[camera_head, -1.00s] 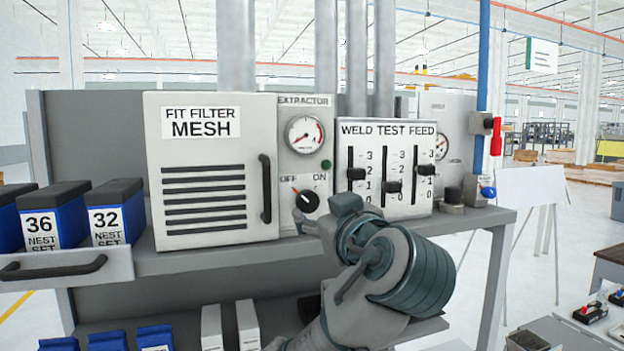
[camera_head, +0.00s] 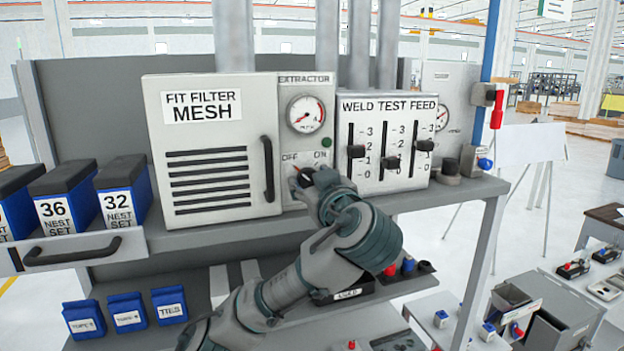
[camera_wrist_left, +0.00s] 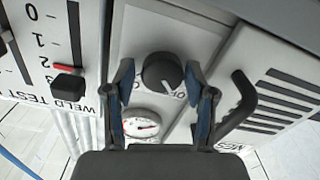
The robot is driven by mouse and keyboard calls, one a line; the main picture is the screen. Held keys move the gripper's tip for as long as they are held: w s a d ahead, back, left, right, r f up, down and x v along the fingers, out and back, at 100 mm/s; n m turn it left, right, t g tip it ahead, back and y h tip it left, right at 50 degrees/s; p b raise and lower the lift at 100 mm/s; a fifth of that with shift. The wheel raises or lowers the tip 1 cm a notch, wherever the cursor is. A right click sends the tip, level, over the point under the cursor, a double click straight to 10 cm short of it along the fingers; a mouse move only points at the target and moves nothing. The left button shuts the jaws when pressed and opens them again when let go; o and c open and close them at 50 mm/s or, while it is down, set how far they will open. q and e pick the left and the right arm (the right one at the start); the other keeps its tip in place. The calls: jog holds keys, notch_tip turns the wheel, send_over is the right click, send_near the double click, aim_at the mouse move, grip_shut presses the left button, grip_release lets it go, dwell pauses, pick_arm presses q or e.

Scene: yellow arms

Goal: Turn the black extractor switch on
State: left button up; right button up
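The black extractor switch (camera_head: 304,176) is a round knob on the grey extractor panel (camera_head: 301,91), below the dial gauge. In the head view my left gripper (camera_head: 310,184) is in front of it and partly hides it. In the left wrist view the knob (camera_wrist_left: 161,71) sits between the two fingers of my left gripper (camera_wrist_left: 159,77), with a finger on each side. The fingers are apart and a gap shows on the left side; contact on the right is unclear. The knob's white pointer line points toward the OFF lettering. My right gripper is not in view.
The filter mesh door (camera_head: 213,150) with its black handle (camera_head: 267,168) is just left of the switch. The weld test feed panel (camera_head: 385,104) with its sliders is just right. Blue nest set bins (camera_head: 128,190) stand at the left of the shelf.

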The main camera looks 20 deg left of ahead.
pick_arm(q)
jog(key=shift+a, duration=0.15)
jog(key=c, duration=0.7)
jog(key=shift+o, duration=0.2)
jog(key=shift+m+b, duration=0.95)
jog(key=shift+m, duration=0.35)
jog(key=m+b, duration=0.1)
jog(key=m, duration=0.2)
jog(key=shift+m+b, duration=0.3)
jog(key=shift+b, duration=0.05)
jog(key=m+b, duration=0.2)
jog(key=m, duration=0.7)
jog(key=shift+m+b, duration=0.3)
jog(key=shift+b, duration=0.05)
jog(key=shift+m, duration=1.1)
jog(key=shift+f, duration=0.1)
